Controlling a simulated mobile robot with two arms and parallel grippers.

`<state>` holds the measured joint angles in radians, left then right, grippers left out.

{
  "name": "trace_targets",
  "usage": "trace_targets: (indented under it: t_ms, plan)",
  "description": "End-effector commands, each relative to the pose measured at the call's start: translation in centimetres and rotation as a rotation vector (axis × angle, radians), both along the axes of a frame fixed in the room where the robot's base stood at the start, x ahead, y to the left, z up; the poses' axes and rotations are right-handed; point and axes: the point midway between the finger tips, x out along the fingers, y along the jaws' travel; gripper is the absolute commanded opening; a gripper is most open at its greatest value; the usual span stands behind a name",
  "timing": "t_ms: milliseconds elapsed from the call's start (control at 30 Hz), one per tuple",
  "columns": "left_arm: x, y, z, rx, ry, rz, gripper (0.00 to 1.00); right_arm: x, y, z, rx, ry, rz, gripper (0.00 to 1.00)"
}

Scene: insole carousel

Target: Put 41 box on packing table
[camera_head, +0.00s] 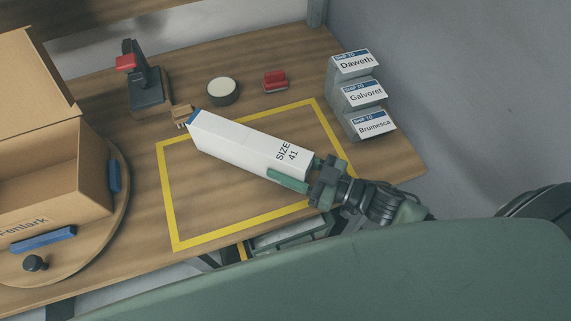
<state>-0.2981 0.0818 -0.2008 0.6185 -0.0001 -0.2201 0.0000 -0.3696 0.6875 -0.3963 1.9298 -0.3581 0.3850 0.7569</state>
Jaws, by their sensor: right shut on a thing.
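The white box marked "SIZE 41" (245,145) is long and narrow with a blue end, and it lies slanted across the yellow-outlined area of the wooden packing table (215,212). My right gripper (300,172) comes in from the right and is shut on the near right end of the box. One green finger shows along the box's near side; the other finger is hidden. I cannot tell whether the box touches the tabletop or is held just above it. My left gripper is not in view.
An open cardboard carton (55,200) marked "Fenlark" stands on a round wooden turntable (95,235) at left. A tape dispenser (145,85), a round tin (222,91), a red item (275,82) and a label rack (345,95) line the back. The yellow outline's lower left is clear.

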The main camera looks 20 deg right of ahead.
Motion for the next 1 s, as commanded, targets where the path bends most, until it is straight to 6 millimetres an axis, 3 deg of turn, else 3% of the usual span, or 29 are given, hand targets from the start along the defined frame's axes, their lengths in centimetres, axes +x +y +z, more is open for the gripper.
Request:
trace_targets:
  t_ms: [200, 233, 300, 700, 1000]
  plan:
    - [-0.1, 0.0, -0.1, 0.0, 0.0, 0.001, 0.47, 0.0, 0.0, -0.3, 0.0, 0.0, 0.0, 0.0]
    - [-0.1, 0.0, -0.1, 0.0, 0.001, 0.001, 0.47, 0.0, 0.0, -0.3, -0.001, 0.001, 0.0, 0.51]
    - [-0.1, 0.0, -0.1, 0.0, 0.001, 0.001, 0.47, 0.0, 0.0, -0.3, -0.001, 0.001, 0.0, 0.67]
    - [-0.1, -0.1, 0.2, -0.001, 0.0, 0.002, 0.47, -0.2, -0.2, 0.1, -0.001, 0.002, 0.0, 0.67]
    - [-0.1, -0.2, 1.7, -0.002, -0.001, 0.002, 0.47, -4.1, -4.3, 0.1, -0.004, 0.008, -0.002, 0.67]
